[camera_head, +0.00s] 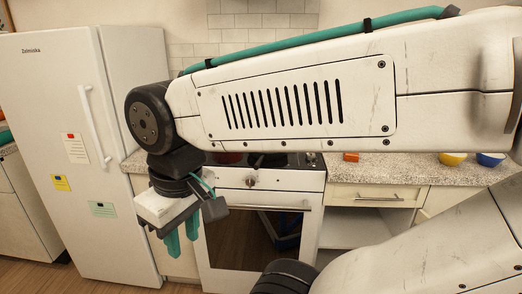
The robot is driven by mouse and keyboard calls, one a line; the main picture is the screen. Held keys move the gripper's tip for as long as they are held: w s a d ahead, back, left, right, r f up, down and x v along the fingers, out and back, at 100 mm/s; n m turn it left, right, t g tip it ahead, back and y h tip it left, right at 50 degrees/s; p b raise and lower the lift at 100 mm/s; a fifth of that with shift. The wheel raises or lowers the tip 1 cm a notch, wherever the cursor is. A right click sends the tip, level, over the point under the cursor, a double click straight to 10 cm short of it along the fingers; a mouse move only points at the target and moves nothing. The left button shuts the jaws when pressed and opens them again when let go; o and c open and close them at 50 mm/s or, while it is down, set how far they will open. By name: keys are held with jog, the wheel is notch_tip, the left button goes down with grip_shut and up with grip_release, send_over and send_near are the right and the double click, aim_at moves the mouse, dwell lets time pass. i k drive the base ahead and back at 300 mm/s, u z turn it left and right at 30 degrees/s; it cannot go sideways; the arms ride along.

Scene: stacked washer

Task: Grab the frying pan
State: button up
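My gripper (182,240) hangs at the left end of my arm, in front of the stove's left side. Its two teal fingers point down with a small gap between them, and nothing shows between them. I cannot make out a frying pan for certain. A red rounded thing (230,157) and dark shapes show on the stove top, mostly hidden behind my arm. I cannot tell whether one of them is the pan.
A white stove (225,177) with an oven door stands in the middle. A white fridge (60,120) stands left. The right counter (385,174) holds an orange-red block (351,157), a yellow bowl (452,159) and a blue bowl (490,159). An open shelf (345,233) lies below.

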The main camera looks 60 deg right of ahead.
aim_at(261, 156)
jog(key=z, duration=0.5)
jog(key=i, duration=0.9)
jog(key=z, duration=0.65)
